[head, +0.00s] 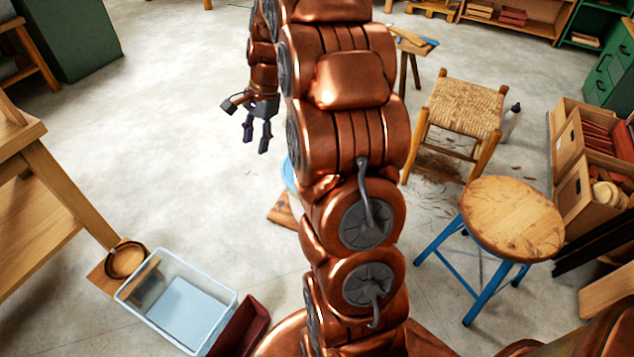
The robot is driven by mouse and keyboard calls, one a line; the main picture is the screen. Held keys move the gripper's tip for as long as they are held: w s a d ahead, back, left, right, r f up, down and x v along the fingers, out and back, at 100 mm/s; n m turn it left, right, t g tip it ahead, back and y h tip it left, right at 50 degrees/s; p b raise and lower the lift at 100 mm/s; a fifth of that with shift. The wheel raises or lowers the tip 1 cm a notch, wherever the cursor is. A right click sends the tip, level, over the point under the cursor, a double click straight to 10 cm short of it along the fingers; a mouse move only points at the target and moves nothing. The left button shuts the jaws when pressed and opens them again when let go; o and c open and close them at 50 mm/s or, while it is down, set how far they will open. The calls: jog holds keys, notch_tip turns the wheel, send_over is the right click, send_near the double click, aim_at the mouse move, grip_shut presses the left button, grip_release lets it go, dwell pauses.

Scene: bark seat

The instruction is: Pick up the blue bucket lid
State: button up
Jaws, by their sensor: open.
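A light blue round edge (289,174), which looks like the blue bucket lid, shows just left of my arm in the head view. Most of it is hidden behind my copper arm. A pale surface under it looks like the bucket's side. My gripper (256,138) is open and empty, with its dark fingers pointing down. In the picture it is above and a little left of the blue edge, apart from it.
A wooden board (281,212) lies by the bucket. A clear plastic bin (215,282) stands at lower left beside a wooden bench (65,180). A round stool (512,215) and a woven stool (465,105) stand right. The floor left of my gripper is clear.

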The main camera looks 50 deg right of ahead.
jog(key=w+d+f+m+t+b, duration=0.1)
jog(key=d+f+m+b, duration=0.3)
jog(key=d+f, duration=0.5)
jog(key=w+d+f+m+t+b, duration=0.1)
jog(key=d+f+m+b, duration=0.3)
jog(key=d+f+b, duration=0.5)
jog(key=w+d+f+m+b, duration=0.2)
jog(key=d+f+b, duration=0.4)
jog(key=f, duration=1.2)
jog(key=shift+d+f+m+t+b, duration=0.15)
jog(key=shift+d+m, duration=0.3)
jog(key=shift+d, duration=0.5)
jog(key=shift+d+r+m+t+b, duration=0.1)
jog(key=shift+d+m+t+b, duration=0.25)
jog(key=shift+d, duration=0.55)
jog(key=shift+x, duration=1.15)
jog(key=shift+b+x, duration=1.85)
jog(key=shift+x, duration=0.7)
jog(key=shift+w+d, duration=0.15)
jog(key=shift+d, duration=0.05)
grip_shut()
